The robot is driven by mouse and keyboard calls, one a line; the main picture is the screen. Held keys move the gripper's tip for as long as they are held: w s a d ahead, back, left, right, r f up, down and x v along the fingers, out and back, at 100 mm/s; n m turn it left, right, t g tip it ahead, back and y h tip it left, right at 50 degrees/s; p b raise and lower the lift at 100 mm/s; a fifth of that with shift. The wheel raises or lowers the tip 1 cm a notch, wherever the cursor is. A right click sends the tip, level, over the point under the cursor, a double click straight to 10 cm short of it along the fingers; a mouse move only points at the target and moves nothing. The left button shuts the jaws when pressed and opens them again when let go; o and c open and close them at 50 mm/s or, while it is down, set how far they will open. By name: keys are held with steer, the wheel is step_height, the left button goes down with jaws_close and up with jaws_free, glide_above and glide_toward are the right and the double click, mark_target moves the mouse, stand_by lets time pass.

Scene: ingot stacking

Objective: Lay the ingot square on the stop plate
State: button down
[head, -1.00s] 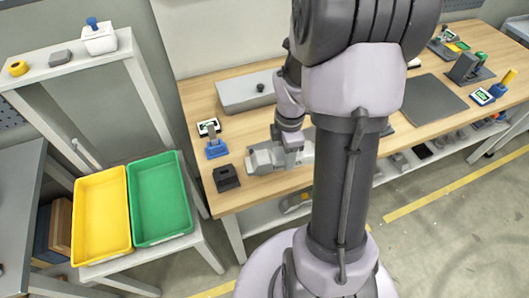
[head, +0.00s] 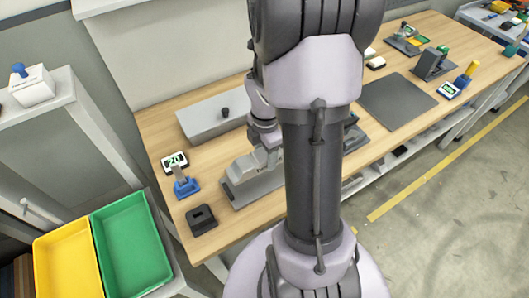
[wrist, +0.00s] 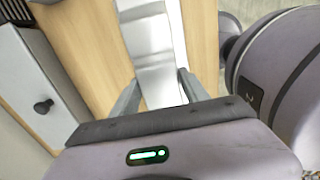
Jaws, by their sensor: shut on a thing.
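My gripper (head: 262,163) is low over the wooden bench, partly behind my own arm. In the wrist view my gripper (wrist: 158,92) has a finger on each side of a shiny silver ingot (wrist: 158,82) and is shut on it. In the head view the grey ingot (head: 243,170) is at or just above a flat grey plate (head: 262,187), seemingly the stop plate. I cannot tell whether the ingot touches the plate or lies square, as my arm hides part of both.
A grey box with a black knob (head: 215,116) stands behind. A small display (head: 175,161), a blue stand (head: 186,186) and a black block (head: 202,219) are to the left. Yellow (head: 68,262) and green (head: 138,243) bins are lower left. A dark mat (head: 398,101) lies right.

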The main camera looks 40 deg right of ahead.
steer(key=b, duration=0.4)
glide_above(265, 174)
steer(key=shift+f, duration=3.2)
steer(key=shift+f+b, duration=0.4)
steer(key=shift+f, duration=0.15)
steer(key=c, duration=0.8)
jaws_free()
step_height(265, 174, up, 3)
steer(key=p, duration=0.3)
steer(key=shift+r, duration=0.1)
steer(key=o, duration=0.6)
steer(key=shift+c, duration=0.2)
steer(key=shift+s, duration=0.1)
